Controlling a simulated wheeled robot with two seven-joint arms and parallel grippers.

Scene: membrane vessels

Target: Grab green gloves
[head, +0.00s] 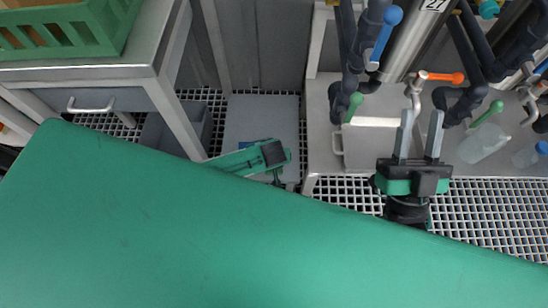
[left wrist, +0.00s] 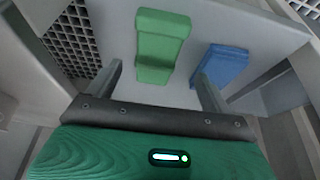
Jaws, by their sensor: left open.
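In the left wrist view, a green folded, block-like item (left wrist: 160,45), which looks like the green gloves, lies on a grey surface. Its near end reaches between the fingers of my left gripper (left wrist: 158,70), which is open. I cannot tell how far the fingers are above it. A blue block-like item (left wrist: 222,64) lies to its right, partly behind the right finger. In the head view, the gloves are not visible. My right gripper (head: 421,118) is open and empty, with its fingers pointing up the picture, in front of the steel piping bench.
A steel table (head: 110,70) with a green crate (head: 70,30) stands at the upper left. Pipes with coloured handles, a steel vessel (head: 410,45) and clear bottles (head: 482,147) are at the right. Grey grating (head: 490,205) covers the floor. Light grey walls (left wrist: 45,15) flank the left gripper.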

